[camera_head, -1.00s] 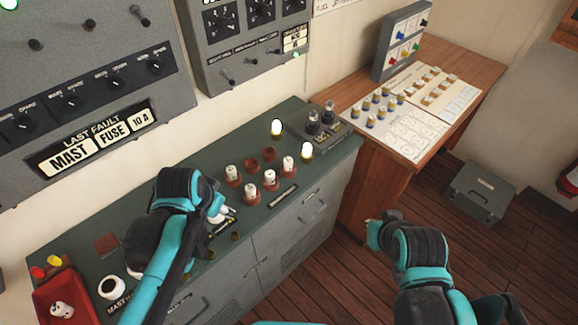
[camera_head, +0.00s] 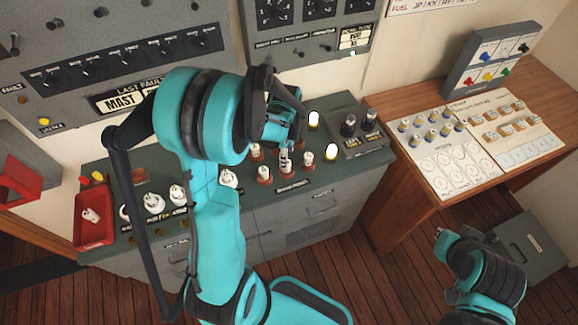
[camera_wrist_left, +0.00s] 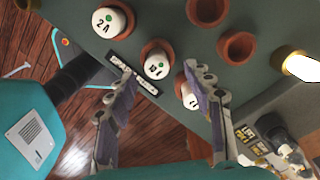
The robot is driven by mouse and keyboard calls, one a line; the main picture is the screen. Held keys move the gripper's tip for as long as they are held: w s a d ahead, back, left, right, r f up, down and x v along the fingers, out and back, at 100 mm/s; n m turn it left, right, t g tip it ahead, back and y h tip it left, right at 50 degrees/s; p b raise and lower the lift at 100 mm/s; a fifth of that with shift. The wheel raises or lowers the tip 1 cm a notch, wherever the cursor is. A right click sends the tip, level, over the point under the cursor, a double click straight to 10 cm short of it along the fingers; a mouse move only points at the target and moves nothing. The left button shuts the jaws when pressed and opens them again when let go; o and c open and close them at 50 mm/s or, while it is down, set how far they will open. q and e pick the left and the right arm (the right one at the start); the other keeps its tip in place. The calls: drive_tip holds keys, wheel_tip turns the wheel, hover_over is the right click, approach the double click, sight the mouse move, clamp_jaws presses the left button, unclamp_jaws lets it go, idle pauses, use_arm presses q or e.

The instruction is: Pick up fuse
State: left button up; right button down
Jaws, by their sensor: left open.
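Several white fuses stand in reddish-brown sockets on the green cabinet top, among them a front one (camera_head: 265,174) and one at the right (camera_head: 307,158). In the left wrist view, a fuse marked 2 A (camera_wrist_left: 112,22) is at the top. Another with a green dot (camera_wrist_left: 157,65) lies between my open fingers' tips, apparently untouched. A third (camera_wrist_left: 188,93) is partly hidden by the right finger. My left gripper (camera_head: 285,162) is open above this group, and its fingers also show in the wrist view (camera_wrist_left: 160,82). My right gripper (camera_head: 441,236) is at lower right; its jaws are unclear.
Two empty sockets (camera_wrist_left: 237,47) are beside the fuses. Glowing lamps (camera_head: 332,152) and a grey box (camera_head: 361,140) stand to their right. Other white pieces (camera_head: 178,195) and a red tray (camera_head: 94,222) are at left. A wooden desk (camera_head: 407,210) stands at right.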

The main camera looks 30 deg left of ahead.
use_arm(q)
wheel_tip(320, 180, down, 4)
drive_tip(key=shift+s+f+b, duration=0.15)
drive_tip(key=shift+f+b, duration=0.05)
drive_tip(key=shift+b, duration=0.15)
clamp_jaws()
drive_tip(key=shift+r, duration=0.1)
